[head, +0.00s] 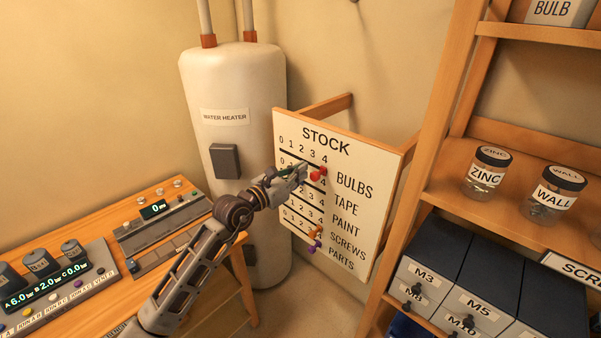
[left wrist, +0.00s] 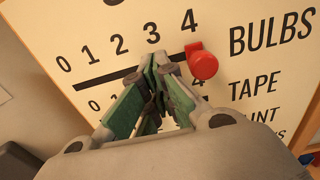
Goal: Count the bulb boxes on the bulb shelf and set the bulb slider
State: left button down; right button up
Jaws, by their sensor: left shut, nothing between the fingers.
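The white STOCK board (head: 345,240) has rows of numbers 0 to 4 over dark slots. The red bulb slider knob (head: 318,173) is at the right end of the BULBS row, under the 4; it also shows in the left wrist view (left wrist: 201,64). My left gripper (head: 302,170) is shut and empty just left of the knob. In the left wrist view its green-padded fingers (left wrist: 160,62) lie below the 3. I cannot tell if they touch the board or knob. One box marked BULB (head: 553,11) shows partly on the upper shelf, cut off by the top edge.
The wooden shelf unit (head: 455,110) at right holds ZINC (head: 486,173) and WALL (head: 554,194) jars above dark drawers (head: 474,290). A water heater (head: 232,90) stands behind my left arm. A bench (head: 100,250) with instruments is at left. Orange (head: 315,232) and purple (head: 315,246) knobs sit lower on the board.

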pick_arm(q)
jog(key=v, duration=0.8)
jog(key=shift+s+a, duration=0.2)
jog(key=shift+s, duration=0.05)
dwell(0.9)
